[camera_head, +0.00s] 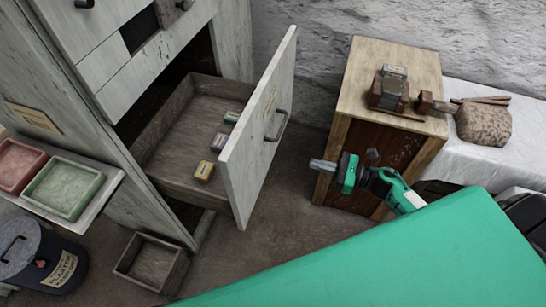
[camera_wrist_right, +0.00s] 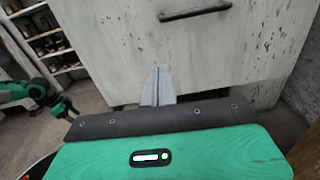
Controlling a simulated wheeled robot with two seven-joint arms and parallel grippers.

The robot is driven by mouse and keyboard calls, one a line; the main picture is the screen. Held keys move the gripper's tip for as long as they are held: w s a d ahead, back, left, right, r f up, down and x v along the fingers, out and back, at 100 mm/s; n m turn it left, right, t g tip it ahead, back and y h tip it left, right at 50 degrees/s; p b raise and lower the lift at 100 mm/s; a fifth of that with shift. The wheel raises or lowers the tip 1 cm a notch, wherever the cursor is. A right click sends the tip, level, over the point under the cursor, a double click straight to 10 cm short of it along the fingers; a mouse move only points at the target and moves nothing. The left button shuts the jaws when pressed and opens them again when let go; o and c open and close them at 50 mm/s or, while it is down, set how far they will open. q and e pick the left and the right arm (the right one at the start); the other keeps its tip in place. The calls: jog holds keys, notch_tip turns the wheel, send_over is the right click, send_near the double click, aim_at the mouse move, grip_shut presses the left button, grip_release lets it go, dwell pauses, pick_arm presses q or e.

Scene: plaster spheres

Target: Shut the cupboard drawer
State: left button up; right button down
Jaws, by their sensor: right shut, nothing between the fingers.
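The cupboard (camera_head: 236,40) stands at the left in the head view. Its weathered whitish drawer (camera_head: 190,135) is pulled well out, with a few small boxes inside. The drawer front (camera_head: 252,150) faces right and carries a dark handle (camera_head: 278,127). My right gripper (camera_head: 314,164) is shut and empty, to the right of the drawer front and apart from it. In the right wrist view its fingers (camera_wrist_right: 158,72) point at the drawer front (camera_wrist_right: 235,55), below the handle (camera_wrist_right: 195,12). My left gripper (camera_wrist_right: 64,108) shows small at the left of that view; its jaws are unclear.
A wooden cabinet (camera_head: 350,110) with tools on top stands right of my right gripper. A small empty box (camera_head: 150,262) lies on the floor below the drawer. A tray shelf and dark bucket (camera_head: 45,255) are at lower left. Bare floor lies around the drawer front.

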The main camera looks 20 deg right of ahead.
jog(key=p, duration=0.3)
send_near(263, 151)
jog(key=shift+n, duration=0.3)
jog(key=x, duration=0.5)
jog(key=shift+r, duration=0.35)
pick_arm(q)
jog(key=s+a+f, duration=0.1)
jog(key=s+f, duration=0.3)
jog(key=f, duration=0.4)
jog(key=shift+s+a, duration=0.2)
jog(key=shift+a, duration=0.2)
pick_arm(e)
jog(key=shift+x, duration=0.95)
pick_arm(q)
jog(key=shift+r, duration=0.1)
pick_arm(e)
jog(key=shift+f, duration=0.1)
jog(key=shift+a, duration=0.1)
